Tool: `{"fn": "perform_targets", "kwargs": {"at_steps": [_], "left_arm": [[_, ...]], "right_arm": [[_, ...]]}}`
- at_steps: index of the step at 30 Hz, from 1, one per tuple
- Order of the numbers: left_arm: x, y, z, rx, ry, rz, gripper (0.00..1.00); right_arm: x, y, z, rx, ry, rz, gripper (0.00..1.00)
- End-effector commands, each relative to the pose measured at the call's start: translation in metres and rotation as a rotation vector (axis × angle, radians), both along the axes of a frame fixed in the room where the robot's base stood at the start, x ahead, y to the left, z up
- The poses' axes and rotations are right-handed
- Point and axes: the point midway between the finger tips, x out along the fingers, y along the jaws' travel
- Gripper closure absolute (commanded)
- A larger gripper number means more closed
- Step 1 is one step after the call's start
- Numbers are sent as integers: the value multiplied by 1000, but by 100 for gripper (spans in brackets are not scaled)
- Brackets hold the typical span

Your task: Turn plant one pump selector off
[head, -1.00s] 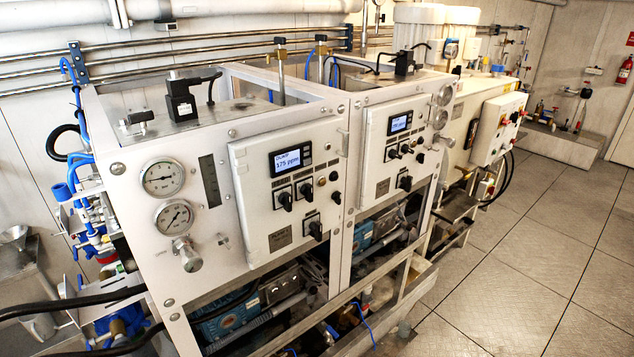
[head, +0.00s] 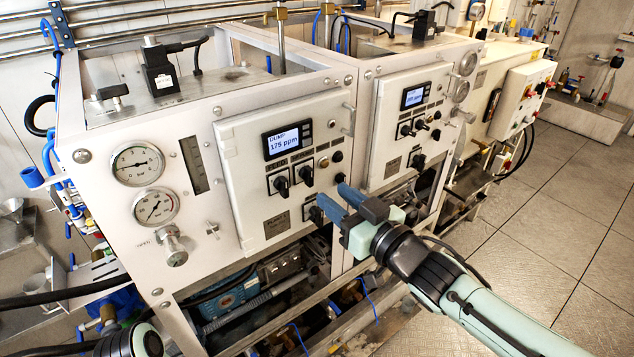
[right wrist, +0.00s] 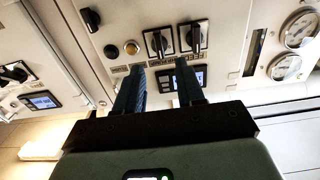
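The nearer white panel (head: 235,160), with a lit display (head: 288,141) reading DUMP 175 ppm, carries two black selector knobs (head: 281,186) (head: 306,175) under the display and a third black knob (head: 316,216) lower down.
A second similar panel (head: 405,125) stands to the right. Pressure gauges (head: 138,163) and a valve handle (head: 172,246) sit left of the nearer panel. Part of my left arm shows at the bottom left. The tiled floor (head: 540,240) at right is clear.

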Motion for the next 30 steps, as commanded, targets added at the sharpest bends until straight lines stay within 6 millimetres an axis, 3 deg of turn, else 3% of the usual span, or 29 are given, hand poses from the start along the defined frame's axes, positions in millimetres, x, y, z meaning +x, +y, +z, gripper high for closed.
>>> {"fn": "perform_targets", "kwargs": {"at_steps": [3,9,22,23,26,30], "left_arm": [[-2,0,-3,-1,2,-1,57],[-2,0,-3,-1,2,-1,57],[-2,0,-3,0,1,0,57],[-2,0,-3,0,1,0,57],[-2,0,-3,0,1,0,57],[-2,0,-3,0,1,0,57]], "right_arm": [[21,16,-1,2,2,3,62],[44,33,0,1,1,2,62],[53,39,0,0,0,0,62],[53,39,0,0,0,0,65],[53,39,0,0,0,0,98],[53,39,0,0,0,0,100]]}}
